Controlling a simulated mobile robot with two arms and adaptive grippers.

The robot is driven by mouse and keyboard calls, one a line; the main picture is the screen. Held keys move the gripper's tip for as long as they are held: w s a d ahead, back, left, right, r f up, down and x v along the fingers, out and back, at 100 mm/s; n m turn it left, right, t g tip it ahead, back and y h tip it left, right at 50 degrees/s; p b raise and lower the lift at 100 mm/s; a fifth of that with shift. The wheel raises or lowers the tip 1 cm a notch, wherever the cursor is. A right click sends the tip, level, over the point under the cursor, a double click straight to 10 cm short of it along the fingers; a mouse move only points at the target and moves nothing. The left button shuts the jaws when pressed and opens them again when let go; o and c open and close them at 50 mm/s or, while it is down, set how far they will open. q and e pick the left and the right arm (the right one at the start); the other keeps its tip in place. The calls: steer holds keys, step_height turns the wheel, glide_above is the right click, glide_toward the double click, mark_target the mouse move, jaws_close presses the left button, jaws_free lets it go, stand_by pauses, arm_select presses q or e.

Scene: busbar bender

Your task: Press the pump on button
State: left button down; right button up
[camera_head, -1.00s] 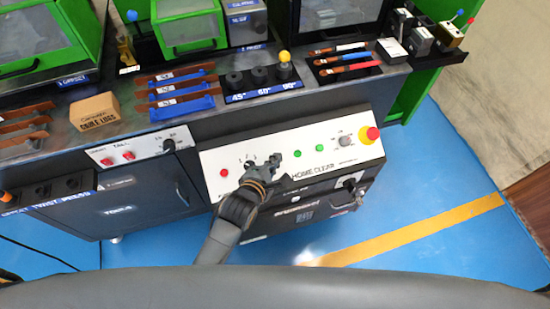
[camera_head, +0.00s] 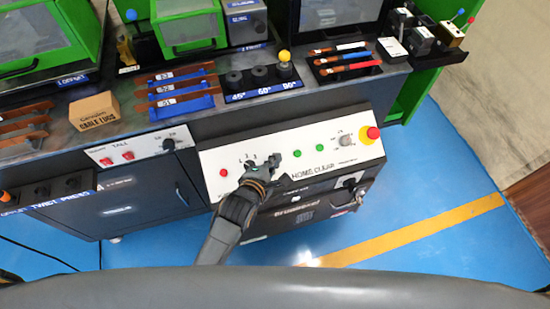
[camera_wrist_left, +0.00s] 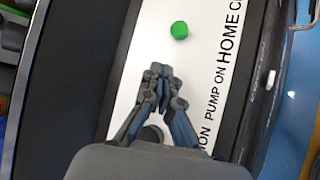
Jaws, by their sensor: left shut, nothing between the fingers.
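My left gripper (camera_head: 273,159) is shut and empty at the white control panel (camera_head: 345,158), between the selector switch and the green buttons in the head view. In the left wrist view its closed fingertips (camera_wrist_left: 160,72) lie over the panel beside the printed "PUMP ON" label (camera_wrist_left: 215,92). No pump on button shows; the fingers cover the spot beside that label. I cannot tell whether the tips touch the panel. A green button (camera_wrist_left: 180,30) shows beyond them, level with the "HOME" label. My right gripper is not in view.
The panel also has a red button (camera_head: 223,172), a second green button (camera_head: 319,148), a grey knob (camera_head: 345,141) and a red emergency stop (camera_head: 373,133) on yellow. Above is a bench with tool racks and a cardboard box (camera_head: 95,111). Blue floor (camera_head: 440,180) is clear at right.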

arm_select(q)
steer(key=shift+w+f, duration=0.1)
steer(key=shift+f, duration=0.2)
stand_by(0.4)
steer(key=shift+s+r+p, duration=0.2)
steer(key=shift+r+p, duration=0.25)
steer(key=shift+p, duration=0.1)
steer(key=shift+s+r+p, duration=0.2)
steer(key=shift+r+p, duration=0.25)
steer(key=shift+p, duration=0.05)
steer(key=shift+d, duration=0.1)
steer(key=r+p, duration=0.1)
steer(key=s+r+p, duration=0.1)
steer(key=r+p, duration=0.1)
steer(key=s+r+p, duration=0.1)
steer(key=p, duration=0.1)
steer(key=shift+d+r, duration=0.25)
steer(key=shift+d, duration=0.1)
